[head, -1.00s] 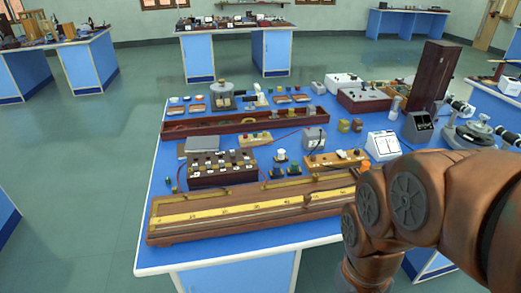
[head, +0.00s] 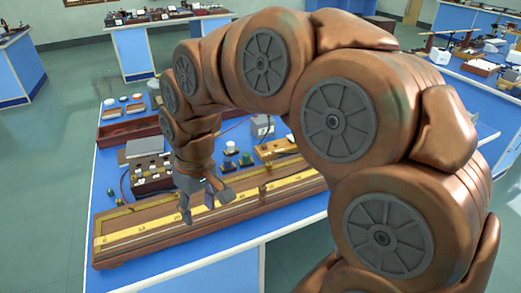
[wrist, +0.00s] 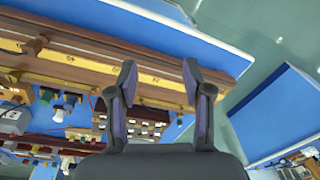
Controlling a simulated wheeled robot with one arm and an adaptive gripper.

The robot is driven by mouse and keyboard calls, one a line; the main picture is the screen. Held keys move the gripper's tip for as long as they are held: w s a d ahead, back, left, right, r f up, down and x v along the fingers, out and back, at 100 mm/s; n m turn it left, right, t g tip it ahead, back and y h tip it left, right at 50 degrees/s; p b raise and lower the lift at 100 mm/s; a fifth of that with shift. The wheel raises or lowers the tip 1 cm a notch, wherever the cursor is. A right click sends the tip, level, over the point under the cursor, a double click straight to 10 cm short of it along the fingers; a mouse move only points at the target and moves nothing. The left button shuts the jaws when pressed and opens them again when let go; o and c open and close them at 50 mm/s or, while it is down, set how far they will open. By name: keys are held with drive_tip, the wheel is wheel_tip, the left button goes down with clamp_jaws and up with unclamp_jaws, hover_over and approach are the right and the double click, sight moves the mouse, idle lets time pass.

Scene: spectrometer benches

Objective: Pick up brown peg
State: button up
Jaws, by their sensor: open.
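My gripper (head: 206,203) is open and empty, pointing down over the long wooden metre-scale board (head: 125,250) at the front of the blue bench. In the wrist view my gripper (wrist: 159,72) has its fingers apart, with the board's yellow scale strip (wrist: 155,82) behind and between them. A small brown upright piece that may be the brown peg (wrist: 36,45) stands on the board, to the left of the fingers and apart from them. I cannot make out the peg for certain in the head view, where my arm covers much of the bench.
A box with several white-labelled knobs (head: 150,180), green-topped pieces (head: 230,148) and a grey box (head: 262,126) stand behind the board. A long dark-red tray (head: 125,131) lies further back. Open floor (head: 60,190) lies left of the bench.

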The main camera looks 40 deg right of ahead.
drive_tip(key=w+d+t+b, duration=0.1)
drive_tip(key=w+d+t, duration=0.1)
drive_tip(key=w+d, duration=0.7)
drive_tip(key=m+t+h+b, duration=0.2)
drive_tip(key=m+b, duration=0.1)
drive_tip(key=m, duration=0.2)
approach(264, 144)
drive_tip(key=f, duration=0.1)
drive_tip(key=shift+w+a+f, duration=0.2)
drive_tip(key=shift+w+f, duration=0.1)
drive_tip(key=shift+p+x, duration=1.1)
drive_tip(key=shift+x, duration=2.45)
drive_tip(key=shift+s+d, duration=0.1)
drive_tip(key=shift+d, duration=0.1)
clamp_jaws()
